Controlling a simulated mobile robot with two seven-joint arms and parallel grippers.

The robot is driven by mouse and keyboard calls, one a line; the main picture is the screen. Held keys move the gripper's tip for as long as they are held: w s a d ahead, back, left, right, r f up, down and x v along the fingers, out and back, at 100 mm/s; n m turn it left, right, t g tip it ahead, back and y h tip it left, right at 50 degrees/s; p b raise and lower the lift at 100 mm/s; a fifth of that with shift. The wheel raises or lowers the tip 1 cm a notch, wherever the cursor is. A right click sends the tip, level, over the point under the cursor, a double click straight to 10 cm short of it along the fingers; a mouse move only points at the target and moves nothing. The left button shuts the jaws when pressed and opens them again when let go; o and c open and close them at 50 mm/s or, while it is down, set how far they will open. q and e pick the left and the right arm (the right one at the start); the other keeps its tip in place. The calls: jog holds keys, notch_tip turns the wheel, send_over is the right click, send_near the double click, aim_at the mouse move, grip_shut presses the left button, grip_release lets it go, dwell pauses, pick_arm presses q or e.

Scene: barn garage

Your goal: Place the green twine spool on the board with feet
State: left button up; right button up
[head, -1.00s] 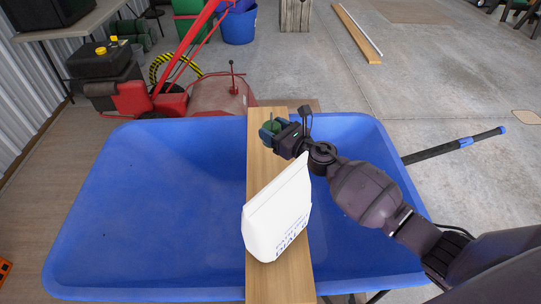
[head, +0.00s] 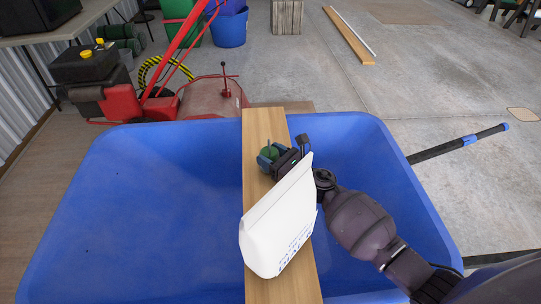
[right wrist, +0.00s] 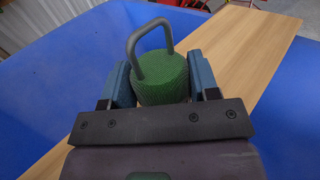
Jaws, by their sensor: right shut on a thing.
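The green twine spool (head: 268,153) is between the fingers of my right gripper (head: 269,158), over the far part of a wooden board (head: 264,128). In the right wrist view the spool (right wrist: 163,80) is upright, with a grey loop on top and a blue finger on each side; the gripper is shut on it. The board (right wrist: 235,50) runs behind it. I cannot tell whether the spool's underside touches the board. The board lies across a blue wheelbarrow tub; no feet show on it. My left gripper is not in view.
A white bag (head: 278,225) stands on the near part of the board, close beside my right wrist. The blue tub (head: 150,210) is empty on both sides. A red machine (head: 212,98) stands beyond it, and a black handle (head: 455,145) sticks out right.

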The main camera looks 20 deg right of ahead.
jog(key=shift+f, duration=0.25)
jog(key=o, duration=1)
jog(key=shift+c, duration=0.2)
jog(key=shift+r, duration=0.25)
jog(key=shift+s+d, duration=0.1)
jog(key=v, duration=1.1)
jog(key=shift+s+d, duration=0.15)
jog(key=shift+s, duration=0.2)
